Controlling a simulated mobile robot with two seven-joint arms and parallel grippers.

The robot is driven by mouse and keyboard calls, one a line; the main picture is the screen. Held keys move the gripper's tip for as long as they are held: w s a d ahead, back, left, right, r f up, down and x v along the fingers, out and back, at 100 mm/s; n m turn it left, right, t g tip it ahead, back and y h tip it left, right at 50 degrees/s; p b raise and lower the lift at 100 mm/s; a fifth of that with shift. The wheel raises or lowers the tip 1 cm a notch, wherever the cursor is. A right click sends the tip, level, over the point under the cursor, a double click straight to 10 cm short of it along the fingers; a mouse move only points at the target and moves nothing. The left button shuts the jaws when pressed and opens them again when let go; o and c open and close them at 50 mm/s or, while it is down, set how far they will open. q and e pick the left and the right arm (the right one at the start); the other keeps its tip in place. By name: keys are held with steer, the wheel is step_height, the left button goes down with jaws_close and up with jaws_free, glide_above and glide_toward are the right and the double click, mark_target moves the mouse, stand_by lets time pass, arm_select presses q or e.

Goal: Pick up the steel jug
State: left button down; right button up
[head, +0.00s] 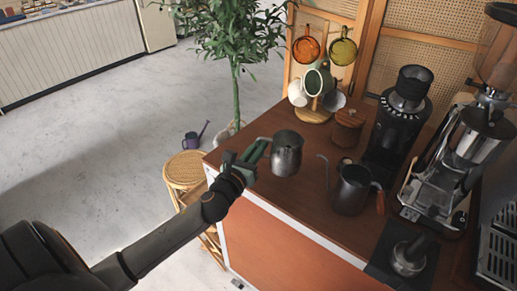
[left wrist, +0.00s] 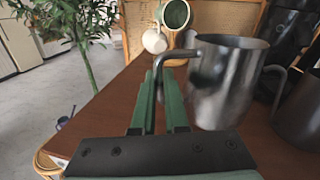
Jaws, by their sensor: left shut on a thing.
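The steel jug (head: 286,153) is over the left part of the brown cart top (head: 318,217), its handle toward the left. In the left wrist view the jug (left wrist: 226,82) is upright and right of the fingers. My left gripper (head: 257,152) comes in from the left and is shut on the jug's handle (left wrist: 180,58). The green fingers (left wrist: 162,92) hide the handle's lower part. I cannot tell whether the jug's base touches the top. My right gripper is not in view.
A dark gooseneck kettle (head: 350,189) stands right of the jug. A mug tree (head: 313,115), a wooden-lidded jar (head: 347,127) and a black grinder (head: 398,123) stand behind. A rattan stool (head: 186,170) is left of the cart.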

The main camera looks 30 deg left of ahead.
arm_select(q)
steer(key=s+d+r, duration=0.6)
steer(key=s+r, duration=0.1)
steer(key=s, duration=0.2)
steer(key=shift+s+d+p, duration=0.2)
steer(key=shift+d+p, duration=0.05)
steer(key=shift+p, duration=0.05)
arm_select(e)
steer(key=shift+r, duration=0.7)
